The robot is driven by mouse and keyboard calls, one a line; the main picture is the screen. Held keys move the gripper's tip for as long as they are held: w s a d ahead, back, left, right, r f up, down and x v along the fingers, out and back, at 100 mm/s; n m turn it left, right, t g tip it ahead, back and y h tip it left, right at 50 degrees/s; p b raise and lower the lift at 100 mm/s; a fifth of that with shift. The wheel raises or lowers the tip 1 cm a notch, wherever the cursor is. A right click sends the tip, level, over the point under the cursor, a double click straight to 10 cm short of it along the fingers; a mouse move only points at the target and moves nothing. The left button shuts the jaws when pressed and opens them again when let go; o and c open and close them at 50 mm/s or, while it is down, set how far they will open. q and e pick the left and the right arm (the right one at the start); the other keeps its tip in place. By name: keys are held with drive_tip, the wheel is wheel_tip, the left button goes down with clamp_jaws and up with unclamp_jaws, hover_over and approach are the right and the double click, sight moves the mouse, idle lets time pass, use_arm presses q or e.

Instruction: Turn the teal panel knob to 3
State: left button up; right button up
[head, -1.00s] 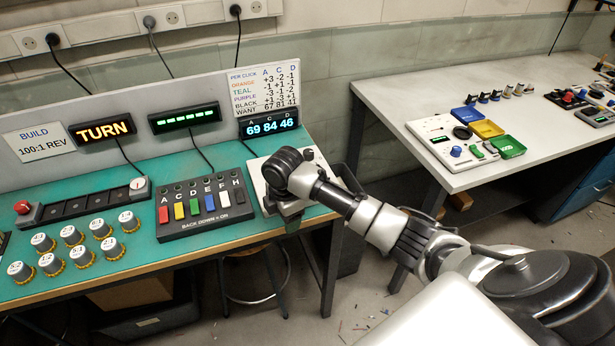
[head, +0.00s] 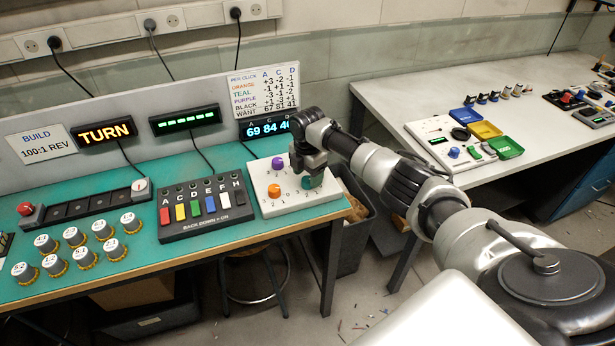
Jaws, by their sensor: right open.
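The white knob panel (head: 262,180) sits at the right end of the teal bench. The teal knob (head: 312,182) is at the panel's right side, partly hidden by my right gripper. An orange knob (head: 274,190) and a purple knob (head: 278,163) are on the same panel. My right gripper (head: 309,172) points down just above or at the teal knob and is open. Whether its fingers touch the knob I cannot tell. The teal knob's pointer setting is hidden. My left gripper is not in view.
A row of coloured switches (head: 207,209) stands left of the panel. The display (head: 265,128) reads 69 84 and a partly covered number. A settings chart (head: 264,90) is behind. Several capped cylinders (head: 75,236) stand at left. A second table (head: 395,95) is at right.

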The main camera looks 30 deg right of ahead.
drive_tip(key=shift+f, duration=1)
drive_tip(key=shift+c, duration=0.2)
drive_tip(key=c, duration=0.9)
